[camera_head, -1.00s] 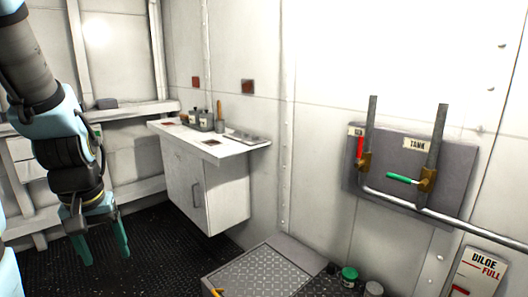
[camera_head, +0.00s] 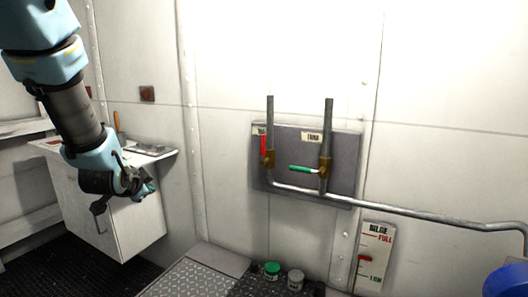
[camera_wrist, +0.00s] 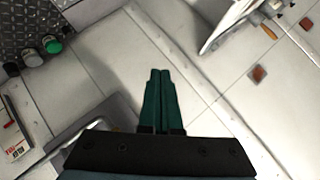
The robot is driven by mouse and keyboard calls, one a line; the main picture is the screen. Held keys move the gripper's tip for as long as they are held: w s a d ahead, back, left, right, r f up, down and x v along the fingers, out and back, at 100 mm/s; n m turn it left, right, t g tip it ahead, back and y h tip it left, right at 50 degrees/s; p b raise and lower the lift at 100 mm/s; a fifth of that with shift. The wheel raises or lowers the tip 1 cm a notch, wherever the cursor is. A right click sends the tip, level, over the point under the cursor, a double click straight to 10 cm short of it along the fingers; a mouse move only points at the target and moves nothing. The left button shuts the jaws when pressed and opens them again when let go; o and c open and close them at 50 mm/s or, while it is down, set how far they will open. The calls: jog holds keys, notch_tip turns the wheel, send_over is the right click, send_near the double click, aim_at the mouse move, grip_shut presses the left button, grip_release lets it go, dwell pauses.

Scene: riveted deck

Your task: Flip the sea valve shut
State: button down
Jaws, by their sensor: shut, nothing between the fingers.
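The left valve on the grey wall panel (camera_head: 345,165) has a red handle (camera_head: 263,145) pointing up along its pipe, on a brass body (camera_head: 268,162). Its label is partly hidden, so I cannot read it. The right valve, under the TANK label (camera_head: 310,137), has a green handle (camera_head: 301,169) lying across to the left of its pipe. My gripper (camera_head: 149,186) is shut and empty, left of the panel and well apart from it. Its green fingers (camera_wrist: 161,85) lie together in the wrist view, where a grey panel edge (camera_wrist: 85,112) shows at lower left.
A pipe (camera_head: 420,218) runs right from the valves. A bilge gauge (camera_head: 374,257) hangs below right. A white cabinet (camera_head: 125,222) stands behind my gripper. A green-lidded jar (camera_head: 271,270) and other jars stand below the panel. A blue rounded object (camera_head: 507,281) is at lower right.

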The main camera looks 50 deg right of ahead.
jog(key=s+d+r+m+h, duration=0.1)
jog(key=s+d+m+h, duration=0.25)
jog(key=d, duration=0.45)
jog(key=s+d+r+m+h, duration=0.2)
jog(key=s+d+m, duration=0.2)
jog(key=d, duration=0.3)
jog(key=m+g+h, duration=0.4)
jog(key=m, duration=0.2)
send_near(263, 148)
jog(key=s+a, duration=0.1)
jog(key=s, duration=0.6)
jog(key=shift+a+r+b, duration=0.15)
jog(key=shift+r+b, duration=0.05)
jog(key=shift+b, duration=0.15)
jog(key=shift+w, duration=0.1)
jog(key=w+d+p, duration=0.5)
jog(key=w+d, duration=0.2)
jog(key=d, duration=0.2)
jog(key=shift+p, duration=0.3)
jog(key=shift+d, duration=0.1)
